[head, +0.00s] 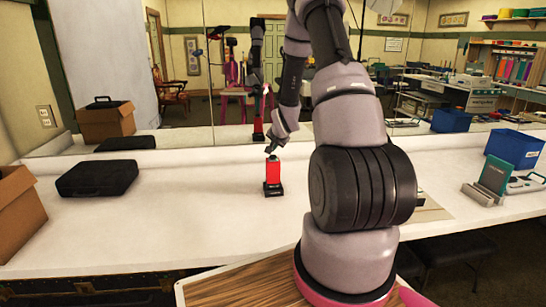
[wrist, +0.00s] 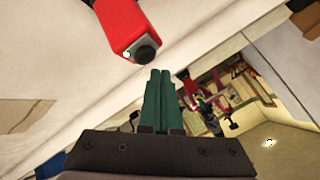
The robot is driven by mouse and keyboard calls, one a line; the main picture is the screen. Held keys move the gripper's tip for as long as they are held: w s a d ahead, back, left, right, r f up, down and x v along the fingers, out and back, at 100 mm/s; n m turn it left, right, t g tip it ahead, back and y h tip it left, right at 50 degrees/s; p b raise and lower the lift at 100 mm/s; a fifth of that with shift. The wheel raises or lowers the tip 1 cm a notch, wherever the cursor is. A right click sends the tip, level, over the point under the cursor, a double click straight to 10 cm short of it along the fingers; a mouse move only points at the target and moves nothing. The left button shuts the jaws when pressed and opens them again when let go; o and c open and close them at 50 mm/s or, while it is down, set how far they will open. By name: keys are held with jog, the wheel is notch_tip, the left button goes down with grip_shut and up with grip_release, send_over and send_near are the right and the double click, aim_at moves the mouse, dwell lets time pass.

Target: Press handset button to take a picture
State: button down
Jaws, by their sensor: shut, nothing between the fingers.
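The red handset (head: 272,172) stands upright in a black base on the white counter, in the middle of the head view. In the wrist view the handset (wrist: 122,24) shows at the top, with a round black button (wrist: 147,53) on its end. My gripper (head: 271,150) is just above the top of the handset in the head view. In the wrist view its green fingers (wrist: 160,72) are together, with nothing between them. Their tips are close to the button, with a small gap visible in that view.
A mirror behind the counter (head: 190,205) repeats the handset and my arm. A black case (head: 97,178) and a cardboard box (head: 18,212) are at left. A blue bin (head: 513,148) and a green-faced device (head: 494,174) are at right. The counter beside the handset is clear.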

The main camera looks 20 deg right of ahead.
aim_at(273, 157)
dwell(0.8)
jog(key=shift+f, duration=0.4)
jog(key=shift+f, duration=0.4)
dwell(0.5)
dwell(0.3)
jog(key=shift+r, duration=0.8)
jog(key=shift+r, duration=0.1)
jog(key=shift+r, duration=2.45)
